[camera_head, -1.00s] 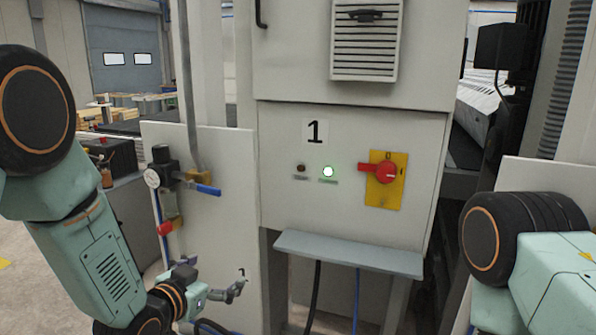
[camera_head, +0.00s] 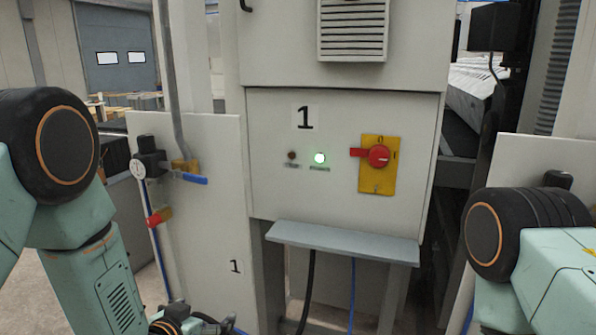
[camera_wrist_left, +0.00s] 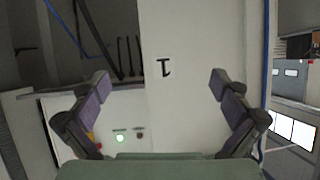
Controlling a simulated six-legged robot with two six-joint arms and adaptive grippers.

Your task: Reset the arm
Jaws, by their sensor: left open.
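My left arm (camera_head: 95,255) comes in from the left of the head view, bent downward. Its wrist reaches the bottom edge, where the hand is mostly cut off. In the left wrist view my left gripper (camera_wrist_left: 160,90) has its two dark fingers spread wide with nothing between them. Beyond them is a pale panel with a "1" label (camera_wrist_left: 166,67). My right arm (camera_head: 530,250) shows at the right of the head view, and its gripper is out of frame.
A grey cabinet has a red rotary switch (camera_head: 378,157) on a yellow plate, a lit green lamp (camera_head: 320,158) and a grey ledge (camera_head: 343,243) below. A side panel (camera_head: 205,235) carries a blue-handled valve (camera_head: 190,179). A wide gap separates my arms.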

